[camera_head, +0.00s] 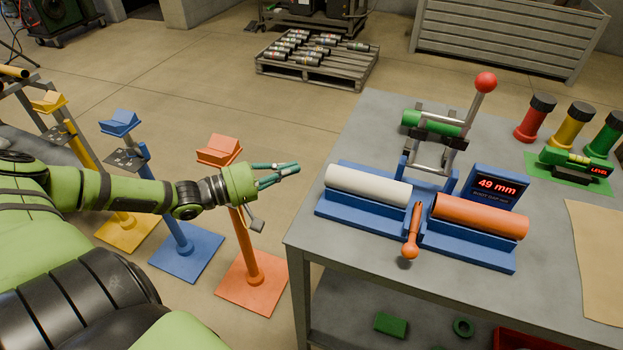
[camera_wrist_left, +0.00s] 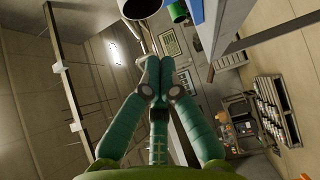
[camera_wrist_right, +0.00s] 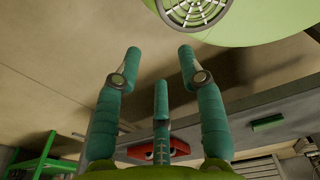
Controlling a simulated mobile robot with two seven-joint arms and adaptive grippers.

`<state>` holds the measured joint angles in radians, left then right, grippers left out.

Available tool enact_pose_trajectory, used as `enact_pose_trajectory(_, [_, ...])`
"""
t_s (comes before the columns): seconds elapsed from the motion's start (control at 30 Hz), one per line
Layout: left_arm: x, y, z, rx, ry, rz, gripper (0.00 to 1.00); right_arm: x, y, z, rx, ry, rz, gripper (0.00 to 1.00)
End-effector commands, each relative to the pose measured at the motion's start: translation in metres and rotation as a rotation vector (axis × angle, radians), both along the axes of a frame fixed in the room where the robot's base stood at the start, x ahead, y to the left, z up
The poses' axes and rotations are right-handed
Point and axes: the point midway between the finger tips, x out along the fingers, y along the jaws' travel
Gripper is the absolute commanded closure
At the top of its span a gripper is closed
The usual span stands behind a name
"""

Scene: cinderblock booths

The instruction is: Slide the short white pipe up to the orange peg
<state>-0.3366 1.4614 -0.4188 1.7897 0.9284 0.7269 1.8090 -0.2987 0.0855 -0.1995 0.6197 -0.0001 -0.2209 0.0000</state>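The short white pipe (camera_head: 368,186) lies in the left blue cradle (camera_head: 352,214) on the table. An orange peg-like handle (camera_head: 413,232) with a rounded end stands between this cradle and the right one, close to the pipe's right end; whether they touch I cannot tell. An orange pipe (camera_head: 478,216) lies in the right cradle (camera_head: 468,246). My left gripper (camera_head: 297,169) is left of the white pipe, apart from it, fingers together and empty; its fingers also meet in the left wrist view (camera_wrist_left: 159,64). My right gripper (camera_wrist_right: 160,54) is open and empty, outside the head view.
A display (camera_head: 495,188) behind the orange pipe reads 49 mm. A red-knobbed lever (camera_head: 485,83) and clamp with a green cylinder (camera_head: 431,123) stand behind the cradles.

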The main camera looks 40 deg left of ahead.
Motion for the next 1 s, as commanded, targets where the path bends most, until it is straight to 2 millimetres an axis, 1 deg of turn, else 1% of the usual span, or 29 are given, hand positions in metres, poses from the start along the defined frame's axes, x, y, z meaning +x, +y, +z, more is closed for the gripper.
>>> enact_pose_trajectory(0.03, [0.008,-0.005,-0.001,-0.002,-0.008,0.001,1.00,0.000,0.002,-0.007,0.003,0.001,0.000,0.60])
enact_pose_trajectory(0.1, [0.016,-0.012,0.001,-0.004,-0.006,0.001,1.00,0.000,0.005,-0.008,0.006,0.000,0.000,0.60])
enact_pose_trajectory(0.2, [0.018,-0.028,0.003,-0.004,-0.002,0.000,1.00,-0.001,0.008,-0.001,0.011,0.001,-0.001,0.60])
enact_pose_trajectory(0.3, [0.020,-0.039,0.002,-0.003,-0.001,0.001,1.00,-0.001,0.011,0.001,0.014,0.001,-0.002,0.60])
enact_pose_trajectory(0.47, [0.021,-0.046,0.000,0.002,0.001,0.000,1.00,-0.001,0.011,0.002,0.014,0.001,-0.001,0.60])
enact_pose_trajectory(0.8, [0.022,-0.048,0.000,0.003,0.001,0.000,1.00,-0.001,0.005,0.002,0.007,0.001,0.000,0.60])
enact_pose_trajectory(0.87, [0.023,-0.052,0.001,-0.001,-0.002,0.001,1.00,-0.001,0.004,0.004,0.006,0.000,0.000,0.60])
enact_pose_trajectory(1.0, [0.027,-0.070,0.002,-0.002,-0.003,0.001,1.00,-0.001,0.003,0.009,0.004,0.000,-0.001,0.60])
